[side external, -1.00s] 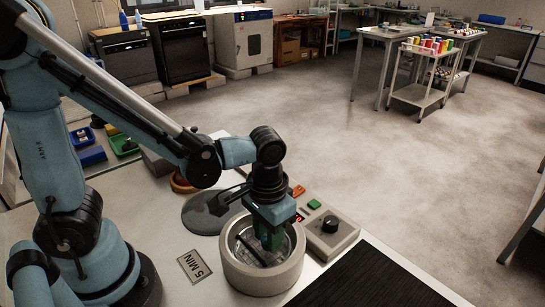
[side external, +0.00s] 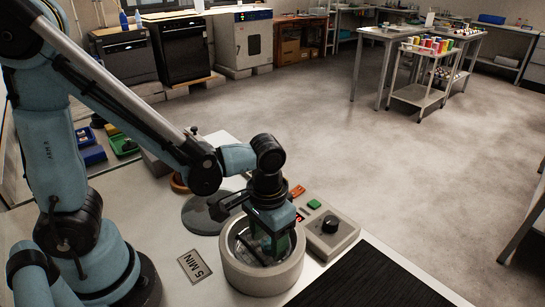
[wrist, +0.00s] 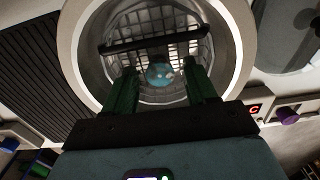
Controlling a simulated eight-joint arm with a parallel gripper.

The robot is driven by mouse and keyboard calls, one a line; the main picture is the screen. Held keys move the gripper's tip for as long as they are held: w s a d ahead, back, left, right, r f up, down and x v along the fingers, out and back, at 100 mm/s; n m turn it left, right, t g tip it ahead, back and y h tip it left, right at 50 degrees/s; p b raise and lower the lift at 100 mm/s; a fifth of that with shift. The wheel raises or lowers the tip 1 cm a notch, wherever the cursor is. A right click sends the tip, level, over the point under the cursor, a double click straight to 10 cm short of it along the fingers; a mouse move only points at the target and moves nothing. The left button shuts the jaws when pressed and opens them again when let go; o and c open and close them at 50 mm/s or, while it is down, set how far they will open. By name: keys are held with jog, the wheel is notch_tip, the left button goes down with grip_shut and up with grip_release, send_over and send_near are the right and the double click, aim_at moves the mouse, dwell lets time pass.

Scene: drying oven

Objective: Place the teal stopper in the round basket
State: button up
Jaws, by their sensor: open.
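The round basket (wrist: 150,22) is a metal grid inside a thick pale round pot (side external: 262,279), with a dark bar (wrist: 153,40) across it. The teal stopper (wrist: 160,74) shows in the wrist view as a small rounded piece inside the basket, between and beyond my fingers. I cannot tell whether it rests on the basket floor. My gripper (wrist: 160,68) is open, its two green fingers apart on either side of the stopper. In the side view my gripper (side external: 270,246) reaches down into the pot, and the stopper is hidden there.
A black ribbed mat (side external: 370,285) lies at right.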

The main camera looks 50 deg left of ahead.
aim_at(268, 242)
jog(key=shift+r, duration=0.1)
notch_tip(268, 242, up, 12)
jog(key=w+a+f+t, duration=0.1)
jog(key=a+t, duration=0.6)
jog(key=a, duration=0.2)
jog(key=shift+w+a, duration=0.2)
jog(key=shift+a, duration=0.05)
dwell(0.3)
